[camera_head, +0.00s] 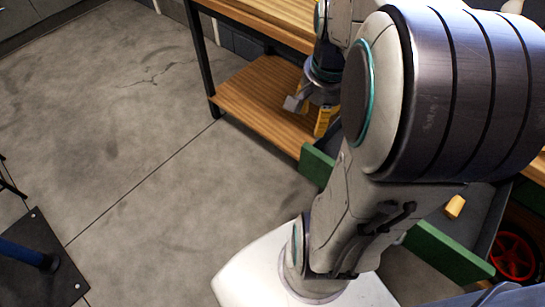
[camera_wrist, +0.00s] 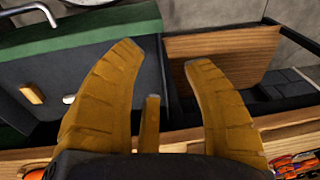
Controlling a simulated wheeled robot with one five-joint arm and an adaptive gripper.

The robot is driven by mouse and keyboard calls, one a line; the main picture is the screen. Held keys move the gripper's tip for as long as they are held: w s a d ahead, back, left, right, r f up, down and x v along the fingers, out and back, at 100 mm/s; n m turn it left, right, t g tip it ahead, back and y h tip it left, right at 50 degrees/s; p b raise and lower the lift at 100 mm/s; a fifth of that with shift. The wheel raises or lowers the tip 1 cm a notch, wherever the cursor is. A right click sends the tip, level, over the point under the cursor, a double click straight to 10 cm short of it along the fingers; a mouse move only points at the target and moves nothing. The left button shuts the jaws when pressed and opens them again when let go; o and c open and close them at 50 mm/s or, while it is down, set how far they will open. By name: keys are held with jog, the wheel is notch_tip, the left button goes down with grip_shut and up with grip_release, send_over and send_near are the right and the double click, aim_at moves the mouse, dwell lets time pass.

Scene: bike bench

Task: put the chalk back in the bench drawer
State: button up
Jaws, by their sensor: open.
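The bench drawer is pulled out, with a green front (camera_head: 448,252) and a dark inside; its front also shows in the wrist view (camera_wrist: 85,38). A small tan-yellow block (camera_head: 455,206) lies in the drawer and shows in the wrist view (camera_wrist: 31,93); I cannot tell whether it is the chalk. A small metallic piece (camera_wrist: 68,99) is near it. My gripper (camera_wrist: 163,56) has its yellow-brown fingers spread, with nothing seen held between them. In the head view my gripper (camera_head: 318,115) is beyond the drawer, by the wooden shelf. My arm hides much of the drawer there.
The wooden lower shelf (camera_head: 262,92) and the bench top (camera_head: 275,18) are behind my gripper. A red wheel-like thing (camera_head: 514,256) is at the right. A blue post (camera_head: 22,254) stands on a black plate at lower left. The concrete floor (camera_head: 140,130) at left is clear.

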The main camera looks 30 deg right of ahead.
jog(key=s+a+n+t, duration=0.1)
jog(key=s+a+n, duration=0.3)
jog(key=a+n, duration=0.8)
jog(key=shift+s+a+f+n+y, duration=0.15)
jog(key=shift+a+f+n+y, duration=0.2)
jog(key=shift+a, duration=0.75)
jog(key=shift+r, duration=0.1)
